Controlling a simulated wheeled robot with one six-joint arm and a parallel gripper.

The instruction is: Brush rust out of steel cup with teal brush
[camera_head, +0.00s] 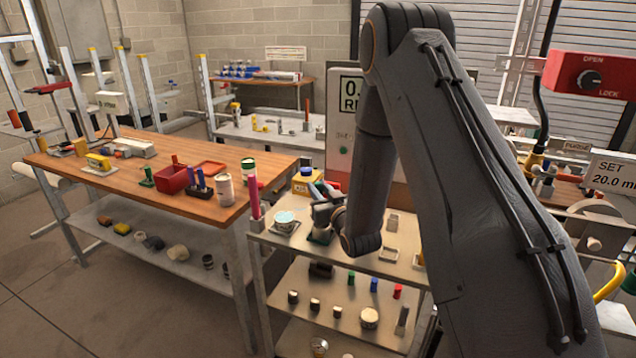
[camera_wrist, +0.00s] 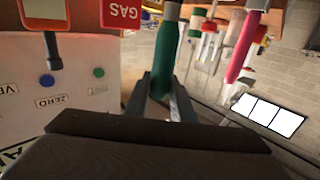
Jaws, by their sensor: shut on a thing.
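My gripper (camera_head: 328,214) is low over the top of the small metal cart, largely hidden by my own arm in the head view. In the wrist view my gripper (camera_wrist: 165,100) is shut on the teal brush (camera_wrist: 167,58), whose round handle stands between the fingers. A grey part shows at the handle's far end, cut off by the frame's top edge; bristles are not visible.
A round dish with a pale teal top (camera_head: 285,219) and an upright pink rod (camera_head: 254,200) are left of my gripper. A yellow box (camera_head: 305,182) is behind. The wooden bench (camera_head: 130,185) stands at left. A gauge panel (camera_head: 345,135) rises behind my arm.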

